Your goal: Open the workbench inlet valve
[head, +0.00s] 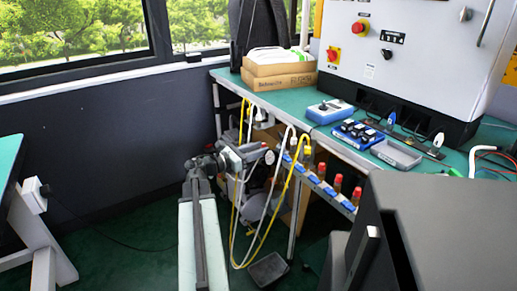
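A row of valves with blue levers (314,178) and red-orange caps (337,183) runs along the front edge of the green workbench (232,78). I cannot tell which of them is the inlet valve. A yellow hose and a white hose hang at the far end of the row. My arm reaches up from the bottom of the view. My gripper (238,157) seems to be at its far end, left of the valve row, among grey fittings and hoses. Its fingers are too small and cluttered to make out. I see no clear contact with a valve.
A white cabinet (405,60) with a red knob (361,27) stands on the workbench, with cardboard boxes (280,76) and small blue trays (357,134) nearby. A dark box-like body (440,235) fills the lower right. Another table (10,165) is at left. Floor is open between.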

